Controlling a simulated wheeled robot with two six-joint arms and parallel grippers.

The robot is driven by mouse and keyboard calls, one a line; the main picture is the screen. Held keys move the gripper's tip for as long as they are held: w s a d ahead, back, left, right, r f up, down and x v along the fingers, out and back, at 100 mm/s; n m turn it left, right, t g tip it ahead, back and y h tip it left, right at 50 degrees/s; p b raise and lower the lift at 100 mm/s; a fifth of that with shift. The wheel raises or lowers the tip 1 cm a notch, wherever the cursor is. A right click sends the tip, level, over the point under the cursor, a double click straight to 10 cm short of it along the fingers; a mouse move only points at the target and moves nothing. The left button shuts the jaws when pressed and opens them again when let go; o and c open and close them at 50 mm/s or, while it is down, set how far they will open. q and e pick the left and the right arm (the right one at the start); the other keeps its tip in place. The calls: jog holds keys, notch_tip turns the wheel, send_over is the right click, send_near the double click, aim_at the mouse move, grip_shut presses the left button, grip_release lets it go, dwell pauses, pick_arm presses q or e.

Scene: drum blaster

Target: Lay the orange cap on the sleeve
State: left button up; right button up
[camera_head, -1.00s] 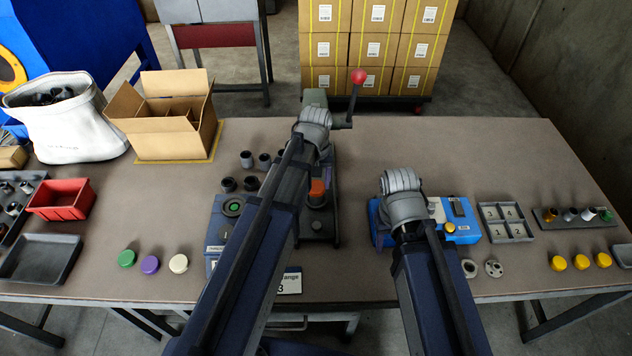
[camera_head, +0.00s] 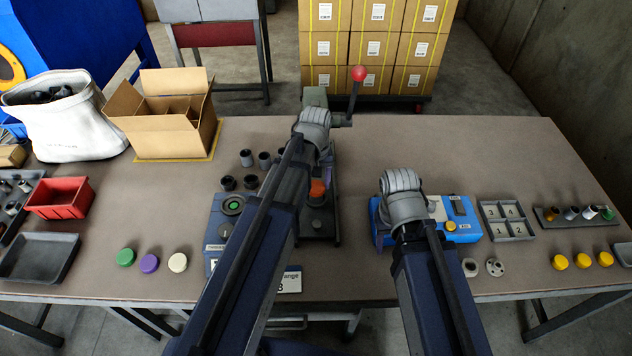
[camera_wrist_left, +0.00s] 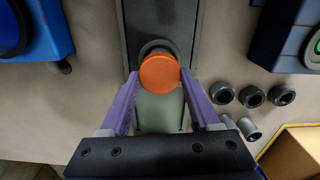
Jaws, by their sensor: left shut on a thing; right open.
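The orange cap (camera_wrist_left: 159,74) is held between the purple fingertips of my left gripper (camera_wrist_left: 159,80). In the head view the cap (camera_head: 317,188) shows beside my left wrist. A dark round sleeve (camera_wrist_left: 157,47) shows partly behind the cap in the left wrist view, on the dark fixture. The cap hides much of it, and I cannot tell whether they touch. My right gripper (camera_head: 418,216) is over the blue box on the right; its fingertips are mostly hidden by its own wrist.
A lever with a red knob (camera_head: 359,74) rises behind the fixture. Several dark rings (camera_wrist_left: 252,96) stand beside it. Green (camera_head: 126,257), purple (camera_head: 150,263) and cream (camera_head: 178,262) caps lie at the left front. A blue box (camera_head: 462,222) stands under my right gripper.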

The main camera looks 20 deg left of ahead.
pick_arm(q)
jog(key=o, duration=1.4)
jog(key=shift+r, duration=0.1)
notch_tip(320, 180, up, 6)
jog(key=p, duration=0.6)
